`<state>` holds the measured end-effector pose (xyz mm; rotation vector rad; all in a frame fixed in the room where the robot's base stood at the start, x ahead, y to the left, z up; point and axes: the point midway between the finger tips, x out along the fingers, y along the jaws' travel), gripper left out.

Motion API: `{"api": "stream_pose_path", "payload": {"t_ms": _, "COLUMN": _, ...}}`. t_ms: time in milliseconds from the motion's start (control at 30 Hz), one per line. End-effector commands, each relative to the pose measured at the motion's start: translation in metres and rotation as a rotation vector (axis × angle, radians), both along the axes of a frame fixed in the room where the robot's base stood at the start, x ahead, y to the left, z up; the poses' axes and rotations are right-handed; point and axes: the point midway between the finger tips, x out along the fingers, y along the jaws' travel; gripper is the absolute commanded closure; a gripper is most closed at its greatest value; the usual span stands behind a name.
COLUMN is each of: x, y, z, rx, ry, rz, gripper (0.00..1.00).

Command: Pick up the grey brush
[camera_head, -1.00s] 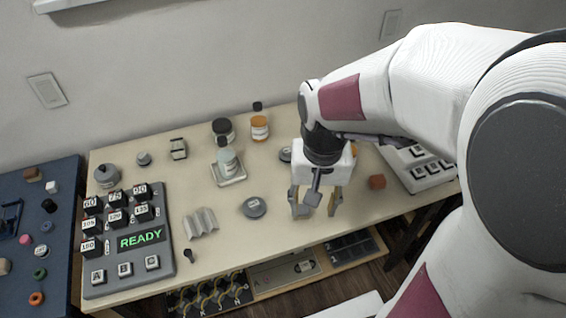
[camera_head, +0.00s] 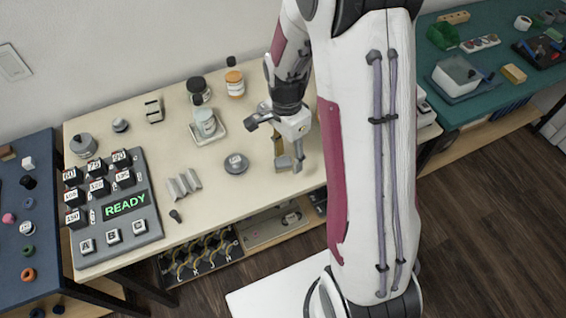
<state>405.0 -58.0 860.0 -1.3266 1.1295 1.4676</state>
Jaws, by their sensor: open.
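I cannot pick out a grey brush for certain. A small dark grey piece with a rounded end (camera_head: 175,215) lies near the front edge of the cream table, right of the button panel; it is too small to tell whether it is a brush. My gripper (camera_head: 289,166) is open over the right part of the table, well to the right of that piece. It points downward with nothing visible between its fingers. A round grey lidded disc (camera_head: 236,163) lies to its left. My arm hides the table's right part.
The grey panel (camera_head: 128,230) reading READY carries several labelled blocks at the left. A ribbed grey piece (camera_head: 183,186), a jar on a pale tray (camera_head: 220,133), a dark-lidded jar (camera_head: 198,90) and an orange jar (camera_head: 235,84) stand nearby. A blue table (camera_head: 45,265) is at far left, a teal table (camera_head: 487,108) at right.

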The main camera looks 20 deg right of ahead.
Motion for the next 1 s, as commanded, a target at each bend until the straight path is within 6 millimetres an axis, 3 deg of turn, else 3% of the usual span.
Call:
{"api": "stream_pose_path", "payload": {"t_ms": 200, "x": 0.025, "y": -0.004, "z": 0.0, "rx": -0.024, "ry": -0.058, "rz": -0.24, "gripper": 0.57}}
{"api": "stream_pose_path", "payload": {"t_ms": 400, "x": 0.033, "y": -0.005, "z": 0.001, "rx": -0.032, "ry": -0.084, "rz": -0.407, "gripper": 0.57}}
{"api": "stream_pose_path", "payload": {"t_ms": 1000, "x": 0.033, "y": -0.005, "z": -0.001, "rx": -0.035, "ry": -0.085, "rz": -0.47, "gripper": 0.57}}
